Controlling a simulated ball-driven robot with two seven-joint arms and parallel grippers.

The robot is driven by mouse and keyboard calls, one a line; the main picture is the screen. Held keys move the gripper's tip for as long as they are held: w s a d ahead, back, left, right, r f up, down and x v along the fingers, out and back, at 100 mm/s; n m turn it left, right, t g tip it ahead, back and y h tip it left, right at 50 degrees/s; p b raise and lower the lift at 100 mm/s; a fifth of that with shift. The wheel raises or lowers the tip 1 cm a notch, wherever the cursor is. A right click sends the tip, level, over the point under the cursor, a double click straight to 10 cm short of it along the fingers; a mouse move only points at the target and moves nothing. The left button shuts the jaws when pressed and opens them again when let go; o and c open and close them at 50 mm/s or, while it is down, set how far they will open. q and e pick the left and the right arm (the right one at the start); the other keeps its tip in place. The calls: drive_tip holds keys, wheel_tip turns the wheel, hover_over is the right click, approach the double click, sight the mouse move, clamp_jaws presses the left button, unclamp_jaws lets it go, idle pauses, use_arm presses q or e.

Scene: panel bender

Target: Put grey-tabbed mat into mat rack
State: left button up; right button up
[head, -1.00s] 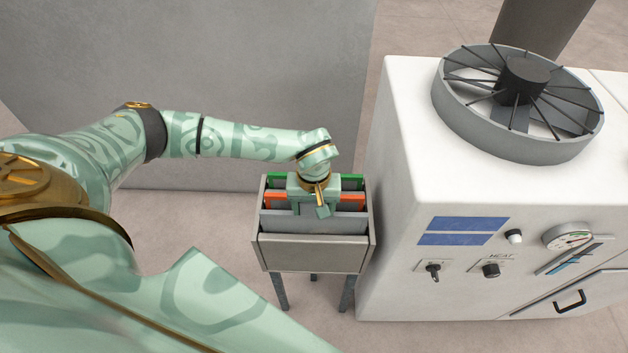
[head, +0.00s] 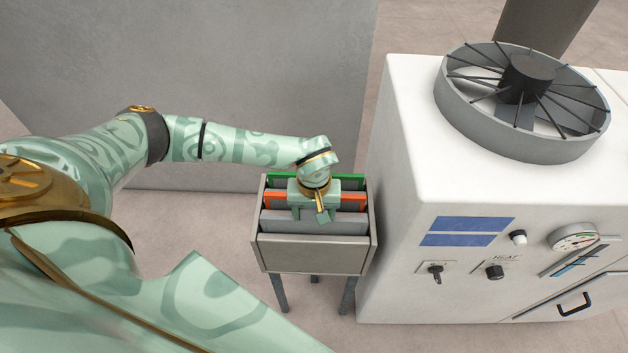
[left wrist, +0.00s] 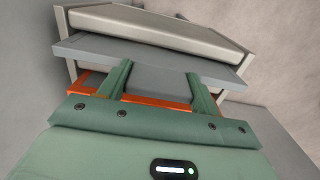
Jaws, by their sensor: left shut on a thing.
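The grey-tabbed mat (head: 345,223) stands in the front part of the mat rack (head: 312,254), its top edge above the rack's front wall. My left gripper (head: 312,213) reaches down over the rack and is shut on this mat. In the left wrist view, my left gripper's two fingers (left wrist: 160,85) meet the grey-tabbed mat (left wrist: 90,46) beyond the orange edge. The mat's lower part is hidden inside the rack. My right gripper is not in view.
Behind the grey mat, the rack holds an orange-edged mat (head: 353,202) and a green-edged mat (head: 347,181). A white machine (head: 395,190) with a round grey drum (head: 520,140) stands close on the right. A grey wall panel (head: 290,60) is behind. Floor is free in front.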

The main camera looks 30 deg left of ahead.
use_arm(q)
drive_tip(key=o, duration=1.4)
drive_tip(key=shift+o, duration=0.2)
wheel_tip(320, 180, up, 16)
drive_tip(key=p, duration=0.2)
drive_tip(key=shift+r+p, duration=0.15)
drive_tip(key=shift+p, duration=0.15)
